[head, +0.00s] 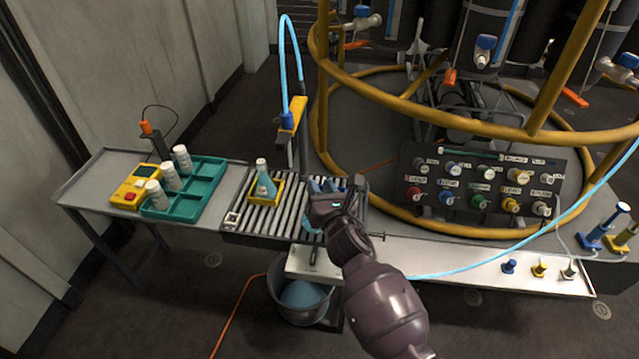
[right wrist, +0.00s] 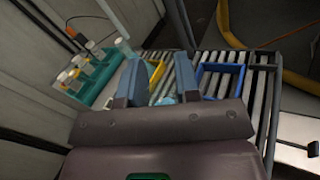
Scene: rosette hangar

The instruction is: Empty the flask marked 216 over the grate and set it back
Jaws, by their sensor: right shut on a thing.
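My right gripper (head: 322,200) is over the right part of the roller track and also shows in the right wrist view (right wrist: 155,82). It is shut on a pale blue flask (head: 312,224), mostly hidden by the gripper in the head view. A teal flask (head: 265,182) stands upright in a yellow holder (head: 277,194) to the left of my gripper. A blue holder (right wrist: 222,68) beside the gripper looks empty. No marking 216 is readable on either flask. My left gripper is not in view.
The roller track (head: 250,216) adjoins a table with a green rack (head: 205,190) of white bottles and a yellow device (head: 135,187). A grey bucket (head: 290,312) stands below. A white shelf (head: 450,268) and a connector panel (head: 480,190) lie to the right.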

